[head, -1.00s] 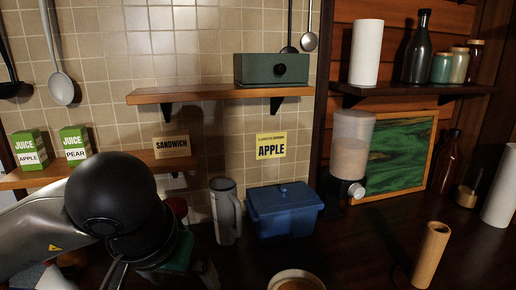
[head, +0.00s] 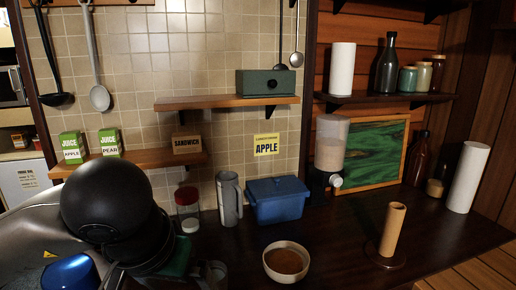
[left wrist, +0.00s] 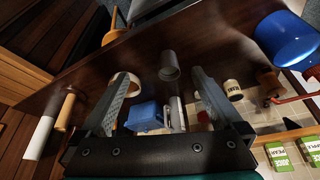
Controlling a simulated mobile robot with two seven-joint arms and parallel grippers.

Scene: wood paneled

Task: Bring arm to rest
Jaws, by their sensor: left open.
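My left arm (head: 112,208) comes in from the left in the head view, its black wrist over the counter's left part. My left gripper (left wrist: 163,76) shows in the left wrist view with its two grey fingers spread wide apart. Nothing is held between them; the counter and objects behind show through the gap. In the head view the fingers are hidden behind or below the wrist. My right gripper is in neither view.
A shelf with juice cartons (head: 110,142) runs behind my arm. The front right counter is clear.

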